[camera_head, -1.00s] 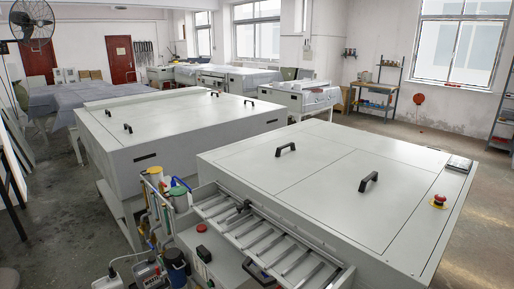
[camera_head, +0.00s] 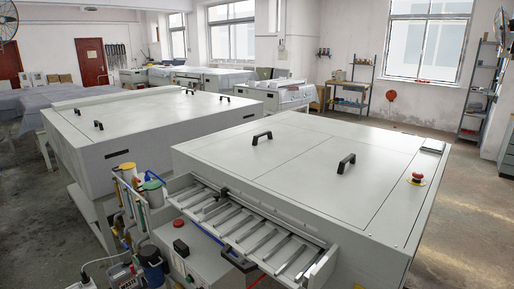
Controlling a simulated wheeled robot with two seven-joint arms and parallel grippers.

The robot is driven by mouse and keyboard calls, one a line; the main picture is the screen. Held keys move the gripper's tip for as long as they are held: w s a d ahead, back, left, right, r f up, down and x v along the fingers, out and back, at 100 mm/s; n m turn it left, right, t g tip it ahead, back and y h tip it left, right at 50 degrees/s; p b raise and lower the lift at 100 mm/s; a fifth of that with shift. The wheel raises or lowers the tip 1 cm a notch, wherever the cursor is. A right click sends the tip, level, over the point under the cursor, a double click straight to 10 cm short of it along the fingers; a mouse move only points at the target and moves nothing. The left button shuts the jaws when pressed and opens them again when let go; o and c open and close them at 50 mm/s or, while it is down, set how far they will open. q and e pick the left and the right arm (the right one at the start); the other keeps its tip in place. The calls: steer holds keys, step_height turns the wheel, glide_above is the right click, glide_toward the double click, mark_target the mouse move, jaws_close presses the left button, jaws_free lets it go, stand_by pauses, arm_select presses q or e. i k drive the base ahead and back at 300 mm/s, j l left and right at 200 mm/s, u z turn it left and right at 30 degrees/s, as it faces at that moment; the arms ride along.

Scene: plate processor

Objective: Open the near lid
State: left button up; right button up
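The nearest machine is a large grey-white box with a flat top in the right half of the head view. Its top has two lid panels lying flat and closed: a near lid (camera_head: 305,190) and one beside it toward the back left (camera_head: 232,152). A black handle (camera_head: 346,163) stands on the near lid, and another black handle (camera_head: 262,138) stands on the other panel. Neither of my grippers is in the view.
A roller feed tray (camera_head: 262,235) runs along the machine's front left. A red emergency button (camera_head: 417,178) sits on its right top. A second large machine (camera_head: 150,125) stands behind left. Bottles and containers (camera_head: 140,190) crowd the front. Open floor (camera_head: 460,235) lies at right.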

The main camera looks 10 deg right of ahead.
mark_target(344, 180)
steer(key=l+u, duration=0.3)
steer(key=u, duration=0.35)
steer(key=l+u, duration=0.1)
steer(key=l, duration=0.3)
steer(key=k+l+u, duration=0.1)
steer(key=l, duration=0.3)
steer(key=k+l+u, duration=0.1)
steer(key=l, duration=0.25)
steer(key=k+l+u, duration=0.1)
steer(key=l, duration=0.3)
steer(key=k+l+u, duration=0.1)
steer(key=l, duration=0.25)
steer(key=k+l+u, duration=0.1)
steer(key=k+l, duration=0.15)
steer(key=l, duration=0.1)
